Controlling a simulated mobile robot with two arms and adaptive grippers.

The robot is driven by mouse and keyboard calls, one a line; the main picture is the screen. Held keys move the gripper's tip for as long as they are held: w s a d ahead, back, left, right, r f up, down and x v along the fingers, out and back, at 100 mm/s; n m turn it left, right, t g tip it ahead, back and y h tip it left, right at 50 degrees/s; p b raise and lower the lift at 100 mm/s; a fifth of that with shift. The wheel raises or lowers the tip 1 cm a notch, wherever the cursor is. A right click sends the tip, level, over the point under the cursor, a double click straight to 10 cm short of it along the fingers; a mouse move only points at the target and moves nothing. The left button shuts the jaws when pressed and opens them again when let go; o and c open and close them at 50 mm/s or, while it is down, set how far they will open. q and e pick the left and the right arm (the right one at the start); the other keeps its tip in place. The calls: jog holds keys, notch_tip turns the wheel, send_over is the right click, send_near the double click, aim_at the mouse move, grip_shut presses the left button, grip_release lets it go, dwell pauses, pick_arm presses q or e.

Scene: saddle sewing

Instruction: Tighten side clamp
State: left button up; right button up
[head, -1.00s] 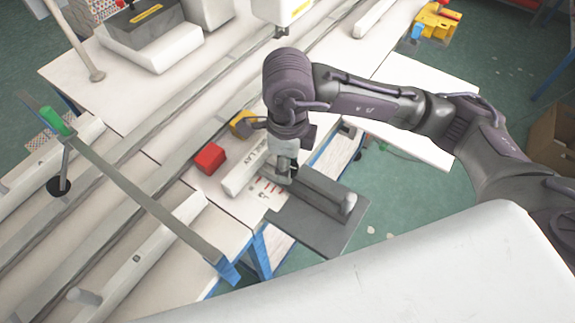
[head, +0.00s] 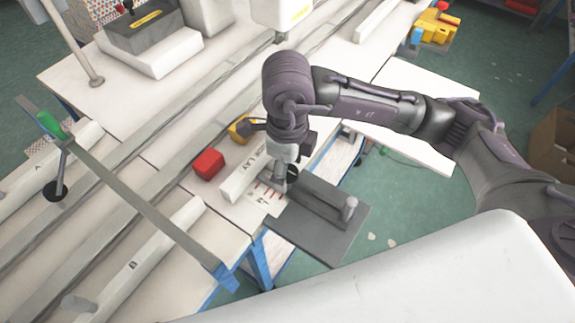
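The side clamp appears to be the dark grey plate (head: 330,236) at the table's front edge, with a raised bar and an upright light grey knob (head: 349,208) at its right end. My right gripper (head: 281,180) points down at the left end of that bar, beside a white block with lettering (head: 245,176). Its fingers are small and partly hidden by the wrist, so I cannot tell whether they are open, shut or touching the clamp. My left gripper is not in view.
A red block (head: 208,164) and a yellow block (head: 240,130) sit left of my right gripper. A long strap (head: 140,195) with a green piece (head: 50,124) crosses the table at left. A white machine head (head: 282,12) stands at the back. Long rails line the table.

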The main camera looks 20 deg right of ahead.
jog(key=shift+r, duration=0.25)
notch_tip(320, 180, up, 12)
jog(key=shift+f, duration=0.25)
dwell(0.6)
